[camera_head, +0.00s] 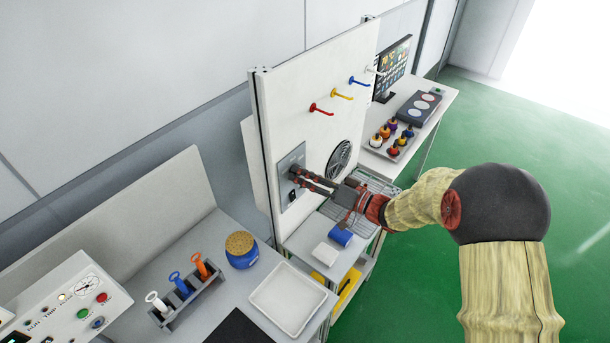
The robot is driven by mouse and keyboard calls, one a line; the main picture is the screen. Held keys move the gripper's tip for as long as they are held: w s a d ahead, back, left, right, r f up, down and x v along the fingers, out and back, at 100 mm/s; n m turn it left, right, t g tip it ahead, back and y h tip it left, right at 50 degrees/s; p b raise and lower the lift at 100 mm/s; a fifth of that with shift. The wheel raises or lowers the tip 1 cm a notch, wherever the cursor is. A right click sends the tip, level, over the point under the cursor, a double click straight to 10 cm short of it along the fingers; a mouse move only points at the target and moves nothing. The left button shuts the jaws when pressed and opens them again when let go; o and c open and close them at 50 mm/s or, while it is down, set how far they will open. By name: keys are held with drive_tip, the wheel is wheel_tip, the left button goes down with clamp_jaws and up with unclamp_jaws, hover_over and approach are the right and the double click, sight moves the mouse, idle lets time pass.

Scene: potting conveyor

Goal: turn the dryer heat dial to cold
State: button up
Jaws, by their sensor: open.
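The dryer heat dial is a small dark knob (292,194) on a grey plate (290,165) on the upright white panel (285,110). My gripper (294,176) reaches in from the right, with its fingertips at the plate. The gripper is open. The fingers partly cover the plate, so I cannot read the dial's marks or tell its setting. I cannot tell whether the fingertips touch the knob. A round black fan grille (340,158) sits on the panel to the right of the plate.
Red (320,109), yellow (341,95) and blue (358,81) hooks stick out of the panel above my gripper. Below are a wire rack (384,188), a blue roll (341,235) and a white tray (288,298). A control box (62,307) stands at lower left. Green floor is free at right.

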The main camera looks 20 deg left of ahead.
drive_tip(key=c, duration=1.1)
drive_tip(key=shift+c, duration=0.3)
